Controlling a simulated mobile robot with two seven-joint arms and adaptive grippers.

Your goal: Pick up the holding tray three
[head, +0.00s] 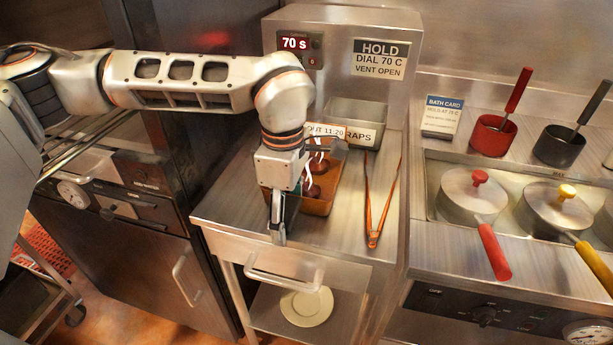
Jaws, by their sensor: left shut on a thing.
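An amber-brown holding tray (318,205) stands on the steel counter under the hold cabinet, with dark reddish pieces (315,186) and white wisps above them. A label reading "OUT 11:20" (325,131) shows at its far end. I cannot read a number three on it. My left gripper (279,231) points down at the tray's near left side and is shut on its edge. The gripper and wrist hide the tray's left part, so the exact contact is hidden. The tray looks level; whether it touches the counter I cannot tell. My right gripper is out of view.
Orange-handled tongs (372,225) lie right of the tray. A steel scraps pan (362,113) stands behind it. Further right are lidded pots (472,192) and red (492,136) and dark (557,147) cups. A plate (306,306) lies on the lower shelf.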

